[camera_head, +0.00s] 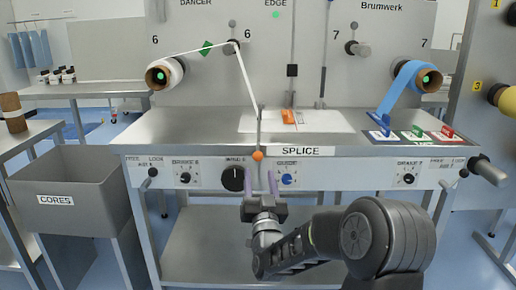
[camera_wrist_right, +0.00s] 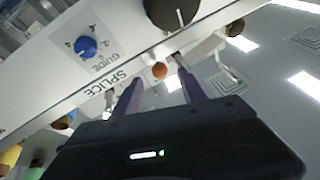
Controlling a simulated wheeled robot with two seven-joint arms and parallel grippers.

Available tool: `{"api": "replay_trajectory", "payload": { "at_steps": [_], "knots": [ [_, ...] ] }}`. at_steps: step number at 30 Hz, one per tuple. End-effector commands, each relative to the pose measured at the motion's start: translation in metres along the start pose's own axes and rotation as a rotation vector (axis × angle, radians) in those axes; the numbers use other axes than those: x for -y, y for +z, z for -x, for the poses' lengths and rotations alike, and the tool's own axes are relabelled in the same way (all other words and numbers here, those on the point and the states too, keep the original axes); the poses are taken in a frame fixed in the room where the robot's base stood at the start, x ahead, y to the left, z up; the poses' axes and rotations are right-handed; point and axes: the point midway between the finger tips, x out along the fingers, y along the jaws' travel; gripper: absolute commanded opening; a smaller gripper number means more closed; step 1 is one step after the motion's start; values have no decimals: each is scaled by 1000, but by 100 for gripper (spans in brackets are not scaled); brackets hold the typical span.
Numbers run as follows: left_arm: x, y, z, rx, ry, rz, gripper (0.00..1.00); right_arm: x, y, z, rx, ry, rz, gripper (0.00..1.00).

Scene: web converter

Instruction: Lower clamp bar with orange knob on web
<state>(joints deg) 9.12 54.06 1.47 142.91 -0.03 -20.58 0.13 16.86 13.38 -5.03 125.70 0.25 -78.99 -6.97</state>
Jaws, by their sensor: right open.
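The orange knob (camera_head: 257,155) is a small ball at the front edge of the splice table, just left of the SPLICE label. A thin grey bar (camera_head: 259,130) runs back from it over the table; its height above the top is hard to tell. The white web (camera_head: 246,75) comes down from a roller to the table behind the bar. My right gripper (camera_head: 261,177) is open, its purple fingers pointing up just below the knob in the head view. In the wrist view the knob (camera_wrist_right: 160,71) shows between the open fingertips, apparently untouched. My left gripper is out of view.
The splice table (camera_head: 190,133) has a front panel with a black dial (camera_head: 233,178) and blue dial (camera_head: 287,179) near my fingers. An orange item (camera_head: 291,117) lies on the white plate. The grey CORES bin (camera_head: 75,189) stands left. A blue roll (camera_head: 410,78) hangs right.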

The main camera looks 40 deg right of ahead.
Motion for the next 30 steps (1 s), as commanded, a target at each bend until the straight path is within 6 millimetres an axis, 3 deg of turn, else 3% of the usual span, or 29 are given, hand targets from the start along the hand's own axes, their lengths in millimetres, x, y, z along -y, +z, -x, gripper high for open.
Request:
{"api": "replay_trajectory", "payload": {
  "at_steps": [2,14,30],
  "knots": [
    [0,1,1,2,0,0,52,-2,-8,-2,-21,5,3,50],
    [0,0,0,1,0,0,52,-2,-7,-6,-20,4,2,50],
    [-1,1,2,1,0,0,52,-2,-7,-75,-17,3,2,50]
  ]
}}
